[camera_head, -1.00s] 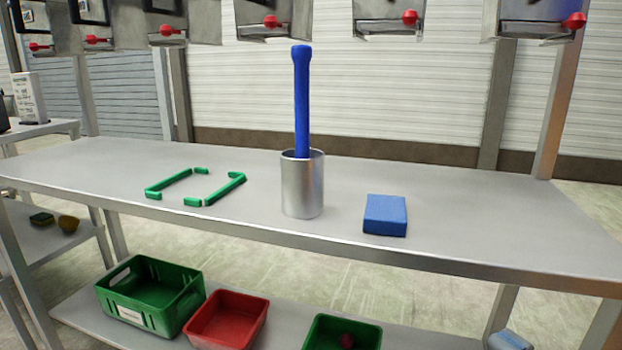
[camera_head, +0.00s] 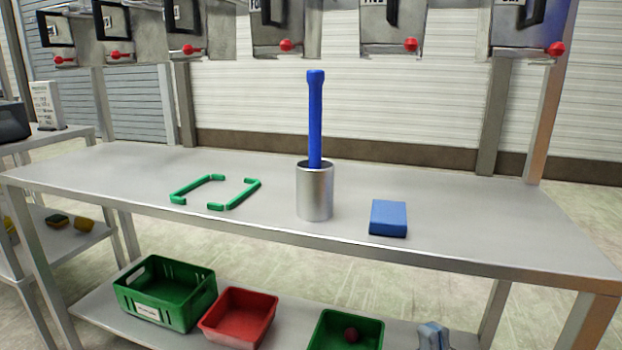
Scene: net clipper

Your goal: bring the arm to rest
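The tip of my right gripper (camera_head: 433,328) shows at the bottom edge, right of the green bin with the red ball. Only its grey-blue end is in view, too small to tell whether it is open or shut. It is apart from the things on the table top. My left gripper is out of view. A blue rod (camera_head: 315,115) stands upright in a metal cup (camera_head: 315,192) on the grey table (camera_head: 130,180). Its lower end is hidden in the cup.
Green bracket pieces (camera_head: 240,193) lie left of the cup, a blue block (camera_head: 388,217) right of it. Below are a green crate (camera_head: 165,292), a red bin (camera_head: 238,317) and a green bin (camera_head: 325,338) holding a red ball (camera_head: 351,335). Grey dispensers (camera_head: 393,25) hang above.

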